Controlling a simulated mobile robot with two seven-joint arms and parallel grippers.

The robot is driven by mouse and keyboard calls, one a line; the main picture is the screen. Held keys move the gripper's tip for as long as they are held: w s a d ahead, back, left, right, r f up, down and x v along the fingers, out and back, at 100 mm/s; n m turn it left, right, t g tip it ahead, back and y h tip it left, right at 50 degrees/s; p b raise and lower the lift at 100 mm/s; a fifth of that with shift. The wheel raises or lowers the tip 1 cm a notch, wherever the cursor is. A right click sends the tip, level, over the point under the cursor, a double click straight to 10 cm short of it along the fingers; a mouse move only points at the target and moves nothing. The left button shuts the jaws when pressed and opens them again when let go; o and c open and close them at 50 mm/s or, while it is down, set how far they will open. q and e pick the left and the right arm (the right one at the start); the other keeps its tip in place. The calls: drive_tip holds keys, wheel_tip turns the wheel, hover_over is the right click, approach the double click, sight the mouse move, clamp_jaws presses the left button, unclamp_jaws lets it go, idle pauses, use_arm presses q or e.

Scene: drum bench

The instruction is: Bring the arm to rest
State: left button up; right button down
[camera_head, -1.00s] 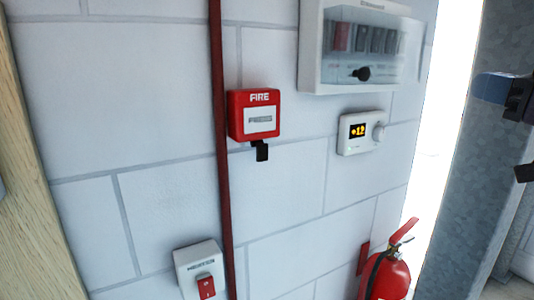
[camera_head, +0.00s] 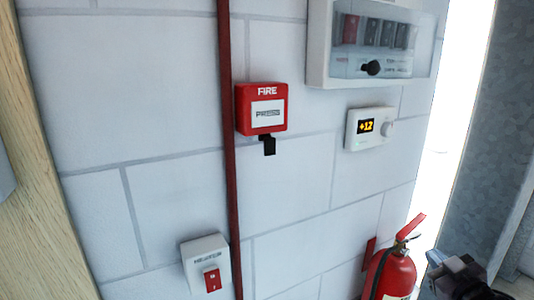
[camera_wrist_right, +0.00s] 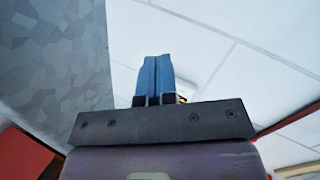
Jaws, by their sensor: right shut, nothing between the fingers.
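My right gripper (camera_head: 438,262) is low at the right of the head view, in front of the wall and just right of the fire extinguisher. In the right wrist view its two blue fingers (camera_wrist_right: 153,80) lie together, shut with nothing between them. Part of a small pale thing with a yellow spot shows behind the fingers; I cannot tell what it is. My left gripper is not in view.
The white block wall carries a red fire call box (camera_head: 262,108), a thermostat (camera_head: 369,128) reading +12, a breaker box (camera_head: 318,45) and a heater switch (camera_head: 206,264). A red fire extinguisher (camera_head: 392,275) stands low right. A red pipe (camera_head: 229,180) runs vertically.

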drive_tip(key=s+a+f+m+g, duration=0.2)
drive_tip(key=s+a+f, duration=0.4)
drive_tip(key=s+f, duration=0.3)
drive_tip(key=s+a+f+m+g, duration=0.1)
drive_tip(key=s+a+f+g, duration=0.2)
drive_tip(key=f, duration=1.4)
drive_tip(key=s+a, duration=0.4)
drive_tip(key=s, duration=0.3)
drive_tip(key=shift+s+a+f+m+g+h, duration=0.2)
drive_tip(key=shift+f+m+g+h, duration=0.1)
drive_tip(key=shift+m, duration=0.1)
drive_tip(key=c, duration=1.8)
unclamp_jaws()
